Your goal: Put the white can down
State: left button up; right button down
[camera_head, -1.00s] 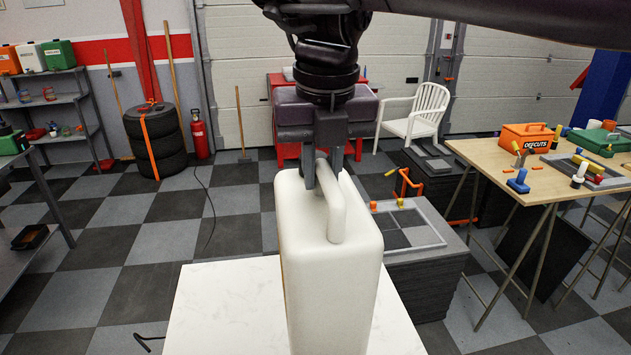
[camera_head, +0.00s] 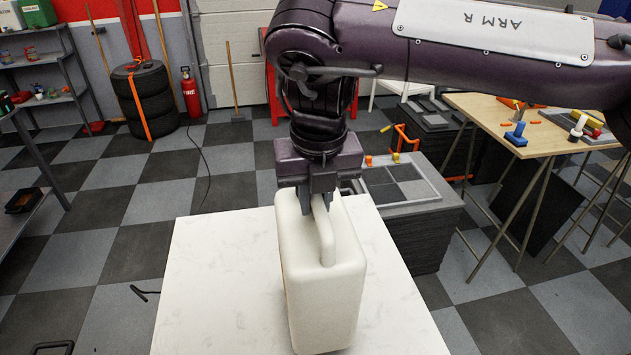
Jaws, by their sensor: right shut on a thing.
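The white can (camera_head: 330,300) is a tall jerrycan-like block with a handle on top. It is upright at the middle of the picture, over the white marbled table top (camera_head: 215,285). My right gripper (camera_head: 318,203) comes from above and is shut on the can's handle (camera_head: 324,235). The can's base appears low at the table, but I cannot tell whether it touches. My left gripper is not in view.
The table top is bare to the left and right of the can. Behind it at right stands a dark stack with a grey framed top (camera_head: 405,190). A wooden trestle table (camera_head: 480,108) with small parts is further right. A tyre stack (camera_head: 147,100) stands at the back left.

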jog(key=shift+w+f, duration=0.1)
jog(key=shift+f, duration=0.85)
jog(key=c, duration=1.3)
grip_release()
jog(key=shift+s+f, duration=0.2)
jog(key=shift+r, duration=0.1)
jog(key=r, duration=0.4)
jog(key=s+r, duration=0.1)
jog(key=r, duration=0.7)
jog(key=shift+s+d+p, duration=0.2)
jog(key=shift+s+p, duration=0.15)
jog(key=shift+p, duration=0.05)
jog(key=shift+f, duration=0.1)
